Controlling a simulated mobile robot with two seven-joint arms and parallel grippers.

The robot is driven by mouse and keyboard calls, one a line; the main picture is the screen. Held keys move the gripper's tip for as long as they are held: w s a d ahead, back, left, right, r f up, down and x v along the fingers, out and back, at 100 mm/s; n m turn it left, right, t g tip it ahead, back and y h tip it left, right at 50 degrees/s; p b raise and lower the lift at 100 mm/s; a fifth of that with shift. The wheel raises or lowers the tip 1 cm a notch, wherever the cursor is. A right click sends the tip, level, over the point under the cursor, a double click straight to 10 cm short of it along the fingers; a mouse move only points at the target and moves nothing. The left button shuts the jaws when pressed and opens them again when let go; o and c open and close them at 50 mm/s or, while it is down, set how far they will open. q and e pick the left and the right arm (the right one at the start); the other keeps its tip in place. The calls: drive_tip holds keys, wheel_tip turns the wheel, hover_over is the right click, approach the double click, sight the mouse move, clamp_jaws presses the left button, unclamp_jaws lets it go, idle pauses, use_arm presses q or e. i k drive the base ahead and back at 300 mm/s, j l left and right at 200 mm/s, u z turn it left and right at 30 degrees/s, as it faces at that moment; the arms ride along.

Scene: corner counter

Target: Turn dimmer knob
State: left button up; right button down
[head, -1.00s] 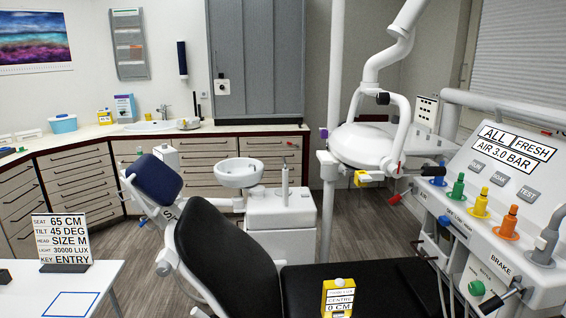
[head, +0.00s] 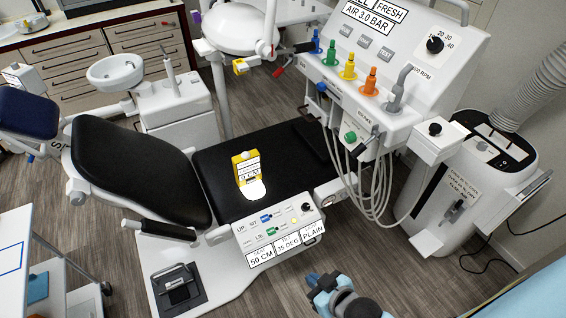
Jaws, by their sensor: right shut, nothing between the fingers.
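The dental lamp (head: 235,30) hangs at the top, partly cut off by the frame edge, with a yellow piece (head: 240,66) under it. No knob reads as a dimmer. A black knob (head: 435,44) with numbers around it is on the unit's sloping panel. Another black knob (head: 435,129) is on the white side box, and a small one (head: 306,207) is on the chair's control panel (head: 276,232). My right gripper (head: 316,283) is at the bottom centre, shut and empty, apart from all these knobs. My left gripper is out of view.
The black reclining chair (head: 215,160) carries a yellow box (head: 247,166). Colored handpieces (head: 348,67) line the unit, with hoses (head: 375,190) hanging below. A white machine (head: 470,190) stands at the right, and a foot pedal (head: 178,290) lies on the chair base. Floor is clear around my gripper.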

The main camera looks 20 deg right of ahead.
sight(305, 207)
drive_tip(key=z, duration=0.95)
